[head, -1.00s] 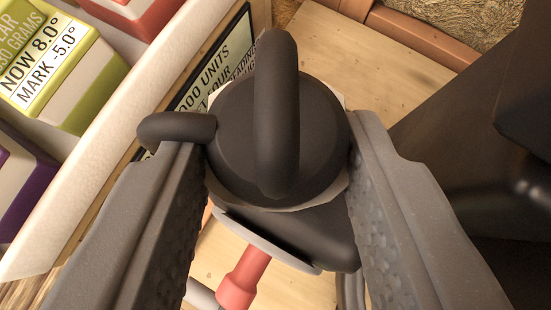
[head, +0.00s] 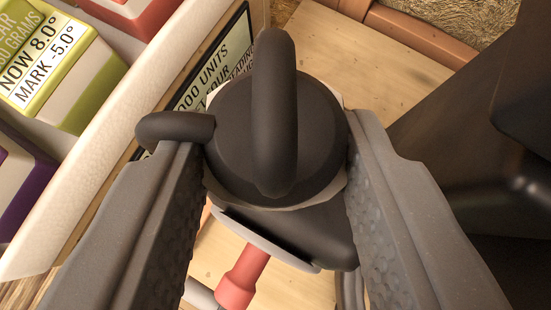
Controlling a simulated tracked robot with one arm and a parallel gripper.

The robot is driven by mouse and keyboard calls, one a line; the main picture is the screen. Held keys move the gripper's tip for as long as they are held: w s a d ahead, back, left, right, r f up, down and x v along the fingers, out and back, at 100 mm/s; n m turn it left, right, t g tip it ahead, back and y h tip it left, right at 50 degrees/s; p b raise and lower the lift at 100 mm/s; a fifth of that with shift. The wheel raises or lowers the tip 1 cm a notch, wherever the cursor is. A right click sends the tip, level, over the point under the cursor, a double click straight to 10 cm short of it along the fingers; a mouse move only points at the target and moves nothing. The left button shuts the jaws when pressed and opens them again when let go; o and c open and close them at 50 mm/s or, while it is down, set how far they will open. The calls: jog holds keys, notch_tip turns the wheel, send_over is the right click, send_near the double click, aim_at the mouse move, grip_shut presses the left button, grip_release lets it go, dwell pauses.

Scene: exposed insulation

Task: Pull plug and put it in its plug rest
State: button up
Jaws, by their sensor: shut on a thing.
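A black round plug (head: 228,130) with a looped handle on top fills the middle of the head view. My gripper (head: 277,165) is shut on it, one grey textured finger on each side. A black, pale-edged piece (head: 310,235) shows just below the plug. A red rod (head: 243,277) shows below that piece. Whether the plug is seated in anything is hidden beneath it. I cannot tell which part is the plug rest.
On the left is a pale ledge (head: 120,135) with a green and white labelled box (head: 50,65) and a purple box (head: 22,185) beyond it. A printed sign (head: 215,80) stands behind the plug. A large dark body (head: 480,130) is on the right. Bare wooden board (head: 385,75) lies behind.

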jog(key=shift+f+b, duration=0.3)
jog(key=shift+f, duration=1.05)
dwell(0.4)
jog(key=o, duration=1.3)
jog(key=shift+c, duration=0.2)
jog(key=p+v, duration=0.2)
jog(key=v, duration=1.1)
jog(key=shift+s+r, duration=0.25)
jog(key=shift+s, duration=0.05)
